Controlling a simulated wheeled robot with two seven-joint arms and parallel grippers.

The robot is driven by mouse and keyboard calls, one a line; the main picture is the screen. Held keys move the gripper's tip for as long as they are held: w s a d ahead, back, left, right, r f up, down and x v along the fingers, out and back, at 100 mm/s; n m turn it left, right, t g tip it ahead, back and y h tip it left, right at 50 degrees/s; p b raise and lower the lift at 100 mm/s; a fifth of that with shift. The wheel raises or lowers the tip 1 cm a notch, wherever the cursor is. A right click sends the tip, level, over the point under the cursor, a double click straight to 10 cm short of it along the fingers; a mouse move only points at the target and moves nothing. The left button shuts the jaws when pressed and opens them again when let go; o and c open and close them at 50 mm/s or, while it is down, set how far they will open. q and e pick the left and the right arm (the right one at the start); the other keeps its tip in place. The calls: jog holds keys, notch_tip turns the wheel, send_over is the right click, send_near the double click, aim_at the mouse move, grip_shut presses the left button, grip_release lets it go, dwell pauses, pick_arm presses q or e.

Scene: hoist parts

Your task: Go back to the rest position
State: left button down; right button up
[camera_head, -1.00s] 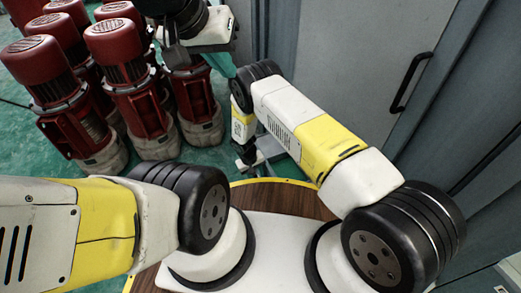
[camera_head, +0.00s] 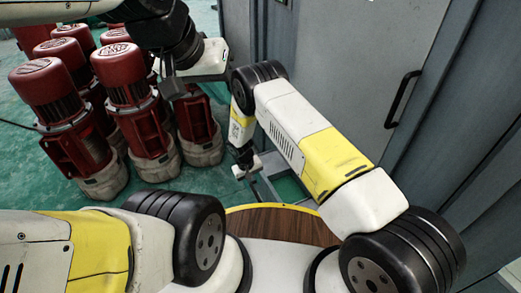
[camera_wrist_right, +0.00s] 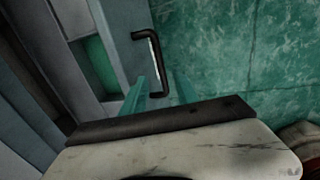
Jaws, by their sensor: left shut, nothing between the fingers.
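My left gripper (camera_head: 212,62) is high in the head view, beside and above the red motors. Its pale body shows, and it is shut with nothing held. Its fingertips are hard to make out. My right gripper (camera_head: 246,166) hangs low near the middle of the head view, beyond the round wooden top, small and partly in shadow. My right arm is bent at the elbow and points down.
Several red motors (camera_head: 130,75) stand on grey bases on the green floor at the left. A grey cabinet door (camera_head: 335,70) with a black handle (camera_head: 403,98) stands at the right. A round wooden surface (camera_head: 285,222) with a yellow rim lies close to me.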

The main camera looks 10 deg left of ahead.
jog(key=w+d+r+m+y, duration=0.1)
jog(key=d+r, duration=0.3)
jog(key=r, duration=0.8)
jog(key=w+d+r+m+t+y, duration=0.1)
jog(key=d+r, duration=0.3)
jog(key=r, duration=0.8)
jog(key=w+d+r+m, duration=0.15)
jog(key=d+r, duration=0.25)
jog(key=r, duration=0.9)
jog(key=s+d+r+m+t+y, duration=0.1)
jog(key=s+d+r, duration=0.5)
jog(key=s+r, duration=0.3)
jog(key=s+d+r+m+t+y, duration=0.1)
jog(key=s+d+r+t, duration=0.1)
jog(key=s+d+r, duration=0.6)
jog(key=s+d+r+t, duration=0.1)
jog(key=s+r, duration=0.1)
jog(key=s, duration=0.8)
jog(key=shift+d+m, duration=0.2)
jog(key=shift+m, duration=0.15)
jog(key=shift+s, duration=0.1)
